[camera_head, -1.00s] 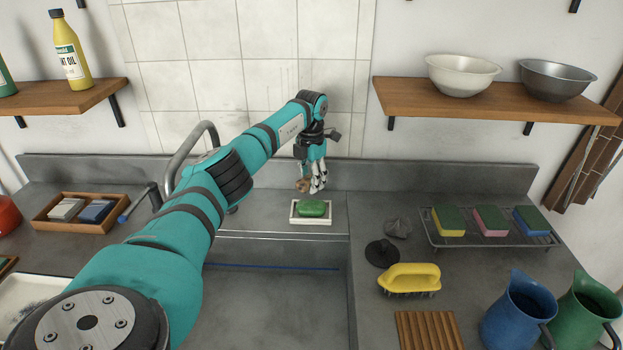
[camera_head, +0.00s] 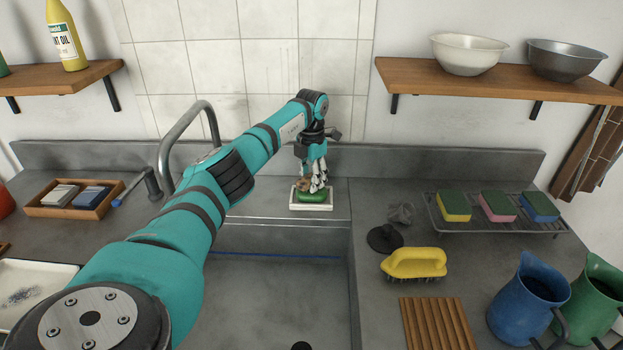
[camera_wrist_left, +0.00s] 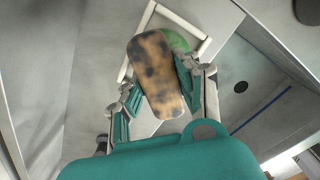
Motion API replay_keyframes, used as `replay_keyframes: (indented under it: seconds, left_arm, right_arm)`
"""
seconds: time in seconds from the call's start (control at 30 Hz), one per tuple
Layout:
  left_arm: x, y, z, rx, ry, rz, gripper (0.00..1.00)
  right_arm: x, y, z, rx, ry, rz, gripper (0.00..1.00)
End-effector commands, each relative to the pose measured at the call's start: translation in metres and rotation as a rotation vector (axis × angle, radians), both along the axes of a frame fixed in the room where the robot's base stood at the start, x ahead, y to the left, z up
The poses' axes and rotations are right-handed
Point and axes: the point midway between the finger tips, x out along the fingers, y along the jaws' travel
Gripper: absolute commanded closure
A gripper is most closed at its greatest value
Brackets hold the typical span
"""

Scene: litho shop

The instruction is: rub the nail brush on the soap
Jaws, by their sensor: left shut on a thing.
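The green soap (camera_head: 312,197) lies in a white rectangular dish (camera_head: 311,207) on the ledge behind the sink. It also shows in the left wrist view (camera_wrist_left: 177,42), partly covered by the brush. My left gripper (camera_head: 314,184) is directly over the soap and shut on the nail brush (camera_wrist_left: 156,72). The brush has a mottled tan and dark wooden back. In the head view only a small brown part of it shows at the fingers. Its bristles are hidden, and I cannot tell if they touch the soap. My right gripper is not in view.
The sink basin (camera_head: 275,290) lies in front of the dish, with a curved faucet (camera_head: 172,150) to the left. To the right are a yellow scrub brush (camera_head: 414,264), a dark round stopper (camera_head: 384,239), a rack of sponges (camera_head: 497,218) and jugs (camera_head: 525,300).

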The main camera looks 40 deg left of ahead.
Motion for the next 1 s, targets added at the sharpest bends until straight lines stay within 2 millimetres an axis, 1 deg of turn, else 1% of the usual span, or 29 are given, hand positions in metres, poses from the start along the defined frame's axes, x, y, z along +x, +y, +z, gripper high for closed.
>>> replay_keyframes:
  seconds: [0.33, 1.0]
  left_arm:
    - [0.0001, 0.0000, -0.0010, 0.000, 0.000, 0.000, 0.95]
    - [0.0001, 0.0000, -0.0093, 0.000, 0.000, 0.000, 0.95]
  right_arm:
    - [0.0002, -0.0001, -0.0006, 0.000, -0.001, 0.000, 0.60]
    - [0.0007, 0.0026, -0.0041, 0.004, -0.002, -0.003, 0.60]
